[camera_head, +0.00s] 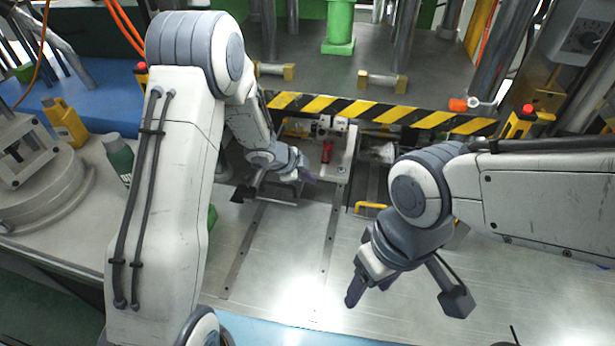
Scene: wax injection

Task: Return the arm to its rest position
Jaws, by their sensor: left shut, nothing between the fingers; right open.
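My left arm (165,190) comes in from the lower left, bends at a high elbow and reaches down toward the machine. My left gripper (275,188) is near the machine's opening below the striped bar. It is shut with nothing held, and its fingers are partly hidden. My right arm (540,200) comes in from the right. My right gripper (405,298) is open and empty, with its fingers spread wide above the metal plate (290,255).
A yellow-black striped bar (375,112) crosses behind both grippers. A red part (326,150) and a yellow handle (370,206) sit in the machine's opening. A green bottle (118,155) and a round metal fixture (45,190) stand at left. The front plate is clear.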

